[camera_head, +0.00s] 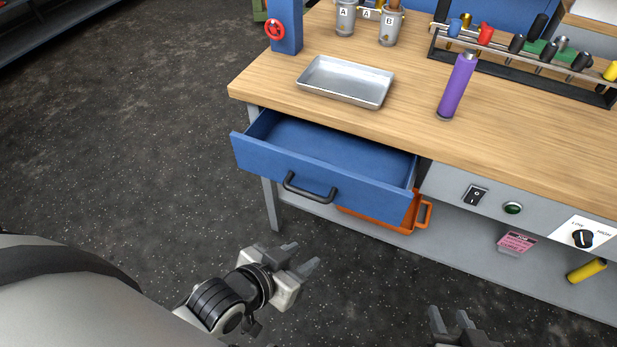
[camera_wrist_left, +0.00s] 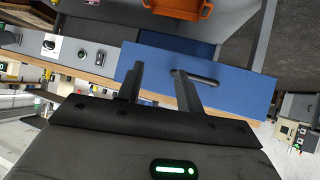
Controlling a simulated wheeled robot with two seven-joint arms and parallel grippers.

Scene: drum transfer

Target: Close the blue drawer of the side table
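The blue drawer (camera_head: 318,172) of the wooden-topped side table (camera_head: 400,120) is pulled out, and its inside looks empty. Its black handle (camera_head: 309,188) is on the front panel. The drawer front also shows in the left wrist view (camera_wrist_left: 232,86), with the handle (camera_wrist_left: 196,78) beyond the fingers. My left gripper (camera_head: 301,259) is open and empty, below and in front of the drawer, apart from the handle in the head view. My right gripper (camera_head: 450,322) is at the bottom edge of the head view, with its fingers apart and nothing seen between them.
A metal tray (camera_head: 347,81) and a purple bottle (camera_head: 456,87) stand on the tabletop. An orange crate (camera_head: 422,214) sits on the shelf under the drawer. A switch panel (camera_head: 500,205) is right of the drawer. The floor left of the table is clear.

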